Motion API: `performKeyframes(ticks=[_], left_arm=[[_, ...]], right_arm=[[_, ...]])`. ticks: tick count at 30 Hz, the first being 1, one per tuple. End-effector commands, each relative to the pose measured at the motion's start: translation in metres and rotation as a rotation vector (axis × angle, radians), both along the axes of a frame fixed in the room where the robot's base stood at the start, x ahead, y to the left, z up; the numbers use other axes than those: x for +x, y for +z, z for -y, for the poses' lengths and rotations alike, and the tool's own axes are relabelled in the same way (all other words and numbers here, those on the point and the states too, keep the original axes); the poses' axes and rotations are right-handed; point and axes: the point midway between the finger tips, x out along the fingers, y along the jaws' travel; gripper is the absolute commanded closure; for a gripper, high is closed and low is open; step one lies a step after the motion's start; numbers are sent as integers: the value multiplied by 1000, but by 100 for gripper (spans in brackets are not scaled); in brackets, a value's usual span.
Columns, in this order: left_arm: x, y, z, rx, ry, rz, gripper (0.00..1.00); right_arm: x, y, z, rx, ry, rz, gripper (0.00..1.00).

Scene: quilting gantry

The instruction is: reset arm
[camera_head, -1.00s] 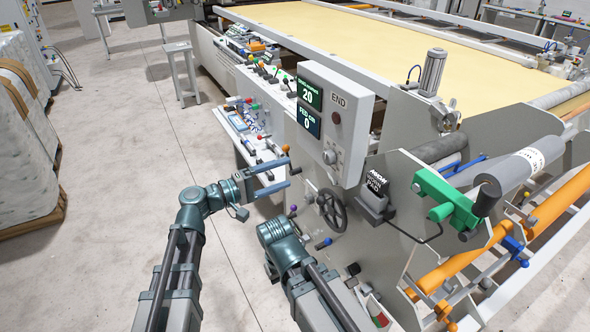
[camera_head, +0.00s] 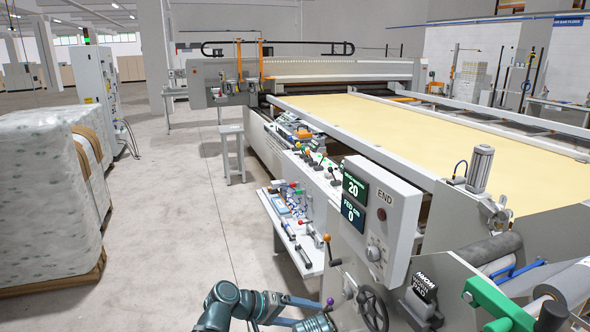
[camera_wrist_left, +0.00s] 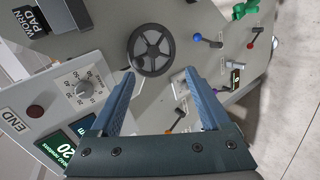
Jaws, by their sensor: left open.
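My left gripper (camera_head: 308,312) shows at the bottom of the head view, left of the black handwheel (camera_head: 372,308) on the machine's end panel. In the left wrist view its two blue fingers (camera_wrist_left: 160,76) are spread apart with nothing between them. The handwheel also shows there (camera_wrist_left: 151,51), just beyond the fingertips. My left arm (camera_head: 225,305) is cut off by the bottom edge. A teal joint of my right arm (camera_head: 316,323) just shows beside the left gripper. My right gripper is out of view.
The control box (camera_head: 375,215) with green displays stands above the handwheel. Levers and knobs (camera_wrist_left: 207,41) lie close to the fingers. A tool shelf (camera_head: 297,240), a small stool (camera_head: 232,150) and wrapped bales (camera_head: 50,195) stand farther off. The floor (camera_head: 170,220) between is clear.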

Motion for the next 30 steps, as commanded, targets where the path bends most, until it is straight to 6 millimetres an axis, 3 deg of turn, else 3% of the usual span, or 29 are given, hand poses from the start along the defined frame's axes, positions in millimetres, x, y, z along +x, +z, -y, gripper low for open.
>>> performKeyframes(ticks=[3,7,12,18,30], left_arm=[[-25,-46,-38,269,-36,-26,19],[-46,-81,-85,528,-65,-65,19],[-68,-103,-139,781,-84,-114,19],[-89,-111,-195,1028,-91,-172,19],[-130,-111,-109,1130,-357,-126,19]], right_arm=[[0,0,0,0,0,0,100],[0,0,0,0,0,0,100],[0,0,0,0,0,0,100],[0,0,0,0,0,0,100],[0,0,0,0,0,0,100]])
